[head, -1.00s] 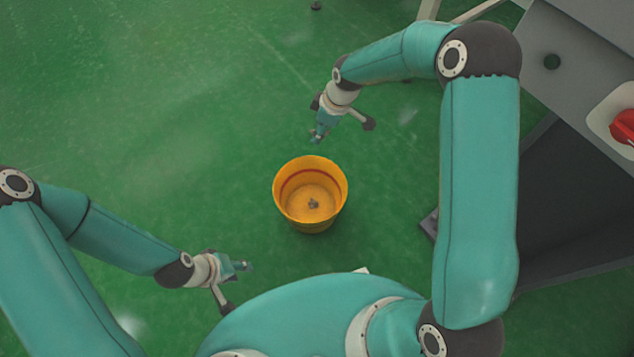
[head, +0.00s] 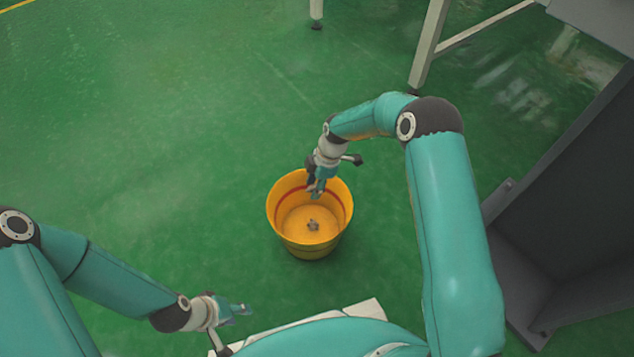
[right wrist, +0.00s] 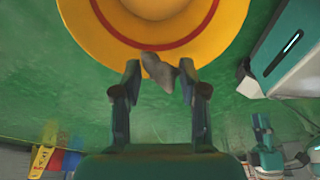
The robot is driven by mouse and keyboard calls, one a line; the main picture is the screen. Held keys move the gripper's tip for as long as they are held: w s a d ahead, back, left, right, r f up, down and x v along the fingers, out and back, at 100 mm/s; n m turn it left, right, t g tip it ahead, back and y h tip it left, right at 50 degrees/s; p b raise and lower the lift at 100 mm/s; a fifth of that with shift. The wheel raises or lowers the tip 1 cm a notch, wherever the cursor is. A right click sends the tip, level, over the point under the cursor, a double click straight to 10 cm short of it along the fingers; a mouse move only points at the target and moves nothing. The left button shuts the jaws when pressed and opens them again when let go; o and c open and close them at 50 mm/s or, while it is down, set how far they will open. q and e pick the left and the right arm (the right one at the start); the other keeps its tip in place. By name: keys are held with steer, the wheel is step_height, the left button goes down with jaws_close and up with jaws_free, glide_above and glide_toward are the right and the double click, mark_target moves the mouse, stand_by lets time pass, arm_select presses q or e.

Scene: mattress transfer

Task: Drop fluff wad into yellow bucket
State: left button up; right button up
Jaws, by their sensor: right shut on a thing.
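The yellow bucket (head: 308,249) stands upright on the green floor, with a red band inside its rim. A small grey wad (head: 313,225) lies on its bottom. My right gripper (head: 316,193) is over the far part of the bucket opening. In the right wrist view my right gripper (right wrist: 158,78) is shut on a grey fluff wad (right wrist: 157,70), in front of the bucket rim (right wrist: 222,35). That held wad is hard to make out in the head view. My left gripper (head: 240,310) is lower left of the bucket, apart from it; its finger opening is unclear.
A dark grey cabinet-like structure (head: 570,220) stands at the right. A pale frame leg (head: 429,45) and another leg (head: 316,12) reach the floor at the top. The floor left of the bucket is clear.

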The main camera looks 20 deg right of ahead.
steer(key=shift+f+b, duration=0.7)
steer(key=shift+f, duration=1.3)
steer(key=o, duration=1)
steer(key=shift+r, duration=0.1)
steer(key=v, duration=1.1)
steer(key=shift+r, duration=0.4)
steer(key=shift+d+f, duration=0.1)
steer(key=shift+d, duration=0.1)
